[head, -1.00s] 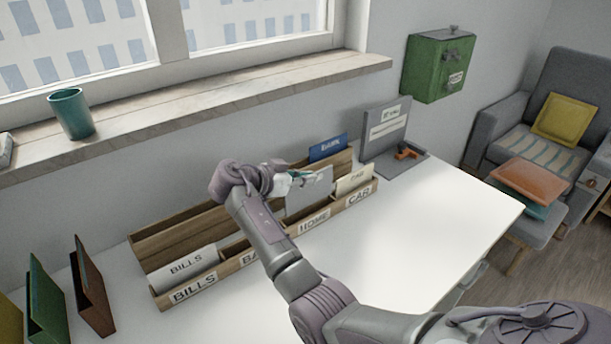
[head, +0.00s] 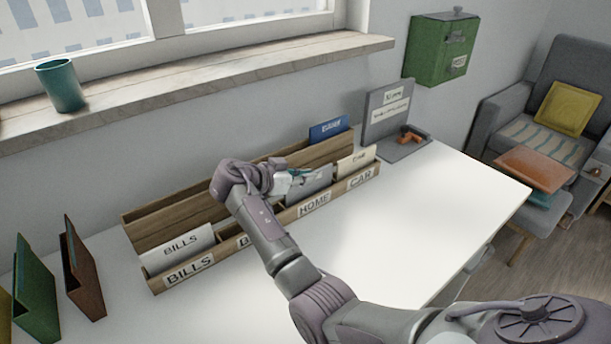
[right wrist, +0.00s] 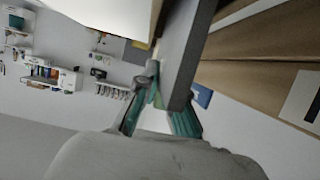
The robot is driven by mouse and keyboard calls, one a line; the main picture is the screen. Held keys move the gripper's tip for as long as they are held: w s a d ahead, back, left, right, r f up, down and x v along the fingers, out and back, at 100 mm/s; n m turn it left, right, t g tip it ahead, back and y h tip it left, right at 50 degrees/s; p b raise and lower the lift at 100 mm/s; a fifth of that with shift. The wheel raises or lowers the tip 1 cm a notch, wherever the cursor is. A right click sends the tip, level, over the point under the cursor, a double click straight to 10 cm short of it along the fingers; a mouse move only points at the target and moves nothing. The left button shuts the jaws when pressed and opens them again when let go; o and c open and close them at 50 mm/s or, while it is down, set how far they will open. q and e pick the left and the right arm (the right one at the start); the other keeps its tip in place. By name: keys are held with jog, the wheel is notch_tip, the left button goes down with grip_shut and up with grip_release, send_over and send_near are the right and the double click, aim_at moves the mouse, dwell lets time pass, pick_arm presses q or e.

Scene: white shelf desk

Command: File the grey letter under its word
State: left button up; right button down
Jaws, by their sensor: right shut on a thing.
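The grey letter (head: 313,187) stands in the HOME compartment of the wooden sorter (head: 150,287), behind the HOME label (head: 314,204), with its lower part hidden by the front wall. My right gripper (head: 297,176) is shut on its upper edge. In the right wrist view the grey letter (right wrist: 183,52) sits between the green fingertips of my right gripper (right wrist: 163,100). Whether it touches the compartment floor is hidden. My left gripper is out of view.
A white BILLS letter (head: 178,245) stands at the left and a cream letter (head: 357,159) in CAR. A blue letter (head: 328,129) stands at the back right. My right arm covers part of the second label. A grey sign stand (head: 386,112) is beyond; the desk front (head: 400,215) is clear.

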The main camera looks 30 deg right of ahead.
jog(key=shift+f, duration=0.15)
jog(key=c, duration=1.2)
grip_release()
jog(key=v, duration=1.2)
